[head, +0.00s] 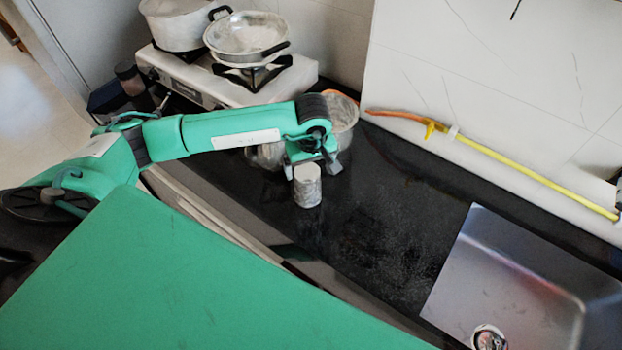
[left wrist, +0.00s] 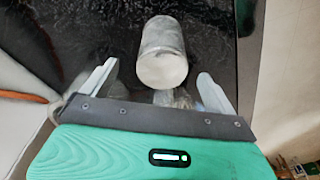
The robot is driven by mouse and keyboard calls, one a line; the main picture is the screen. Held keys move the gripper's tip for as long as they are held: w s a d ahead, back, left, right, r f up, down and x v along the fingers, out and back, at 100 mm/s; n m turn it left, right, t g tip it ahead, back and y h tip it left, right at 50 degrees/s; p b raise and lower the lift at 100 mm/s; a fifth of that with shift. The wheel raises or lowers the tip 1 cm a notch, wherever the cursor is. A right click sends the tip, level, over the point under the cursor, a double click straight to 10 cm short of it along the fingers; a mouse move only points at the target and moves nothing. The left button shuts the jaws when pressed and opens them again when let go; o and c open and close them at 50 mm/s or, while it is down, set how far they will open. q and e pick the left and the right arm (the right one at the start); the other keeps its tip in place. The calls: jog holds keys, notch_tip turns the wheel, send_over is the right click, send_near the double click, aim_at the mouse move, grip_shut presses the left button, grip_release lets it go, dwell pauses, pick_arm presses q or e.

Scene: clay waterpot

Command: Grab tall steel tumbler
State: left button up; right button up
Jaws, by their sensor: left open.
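The tall steel tumbler (head: 307,186) stands upright on the black counter in the head view, close in front of my left gripper (head: 313,166). In the left wrist view the tumbler (left wrist: 162,52) appears between and just beyond the two spread fingers of my left gripper (left wrist: 152,88). The gripper is open and nothing is held in it. A gap shows on either side of the tumbler. My right gripper is not in either view.
A metal pot (head: 342,112) stands on the counter behind my left wrist, and another vessel (head: 265,155) is partly hidden by the arm. A stove (head: 190,78) with pans is at the back left. A sink (head: 510,285) is at the right. The counter (head: 385,215) between tumbler and sink is clear.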

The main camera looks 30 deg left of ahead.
aim_at(307, 172)
pick_arm(q)
jog(key=shift+w+f, duration=0.1)
jog(key=shift+f, duration=0.25)
jog(key=shift+a+f+p, duration=0.2)
jog(key=shift+f+p, duration=0.25)
jog(key=shift+p, duration=0.05)
jog(key=f+p, duration=0.1)
jog(key=a+f+p, duration=0.1)
jog(key=f, duration=0.1)
jog(key=shift+w+f, duration=0.1)
jog(key=shift+w, duration=0.05)
jog(key=shift+f, duration=0.4)
jog(key=shift+w+f, duration=0.1)
jog(key=shift+f, duration=0.1)
jog(key=shift+d, duration=0.1)
jog(key=c, duration=1.1)
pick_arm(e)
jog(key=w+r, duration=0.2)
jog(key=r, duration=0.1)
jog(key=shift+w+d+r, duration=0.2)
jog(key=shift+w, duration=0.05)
